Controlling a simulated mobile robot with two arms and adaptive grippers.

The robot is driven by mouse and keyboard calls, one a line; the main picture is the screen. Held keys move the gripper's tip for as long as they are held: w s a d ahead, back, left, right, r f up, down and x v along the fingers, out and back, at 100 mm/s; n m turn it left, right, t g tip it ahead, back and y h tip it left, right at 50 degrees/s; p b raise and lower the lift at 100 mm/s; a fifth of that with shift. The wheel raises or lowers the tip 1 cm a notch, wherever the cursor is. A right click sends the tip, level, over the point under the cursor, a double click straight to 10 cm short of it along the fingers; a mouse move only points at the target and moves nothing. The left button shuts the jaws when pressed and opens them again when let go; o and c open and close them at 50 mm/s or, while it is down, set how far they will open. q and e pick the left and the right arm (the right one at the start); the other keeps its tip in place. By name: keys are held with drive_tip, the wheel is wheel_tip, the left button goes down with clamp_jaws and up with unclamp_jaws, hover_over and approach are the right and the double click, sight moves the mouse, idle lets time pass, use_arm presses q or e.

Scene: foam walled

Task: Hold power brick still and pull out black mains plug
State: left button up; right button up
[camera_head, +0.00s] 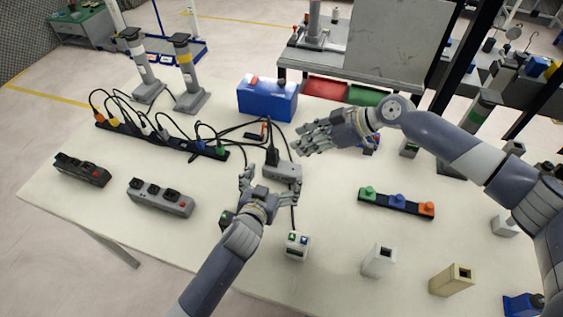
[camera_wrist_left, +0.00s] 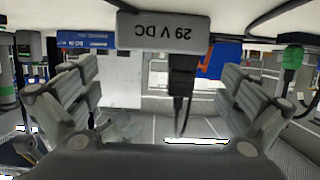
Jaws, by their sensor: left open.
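The grey power brick (camera_head: 283,172) lies on the white table near its middle. In the left wrist view the power brick (camera_wrist_left: 165,33) shows upside-down lettering, "29 V DC". The black mains plug (camera_head: 271,155) stands at the brick's left end, and the plug with its cord also shows in the left wrist view (camera_wrist_left: 182,75). My left gripper (camera_head: 271,184) is open at the brick's near side, its fingers spread apart with nothing between them. My right gripper (camera_head: 308,137) is open and empty, above and right of the plug; its fingers point left.
A long black power strip (camera_head: 160,141) with several plugs and cables lies at left. A blue box (camera_head: 267,99) stands behind the brick. A grey socket strip (camera_head: 160,197), a small white box (camera_head: 297,245) and a black strip with coloured knobs (camera_head: 396,203) surround it.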

sight(282, 166)
use_arm(q)
drive_tip(key=x, duration=0.6)
drive_tip(key=shift+w+r, duration=0.2)
drive_tip(key=shift+w, duration=0.2)
drive_tip(key=shift+c, duration=0.2)
drive_tip(key=c, duration=0.9)
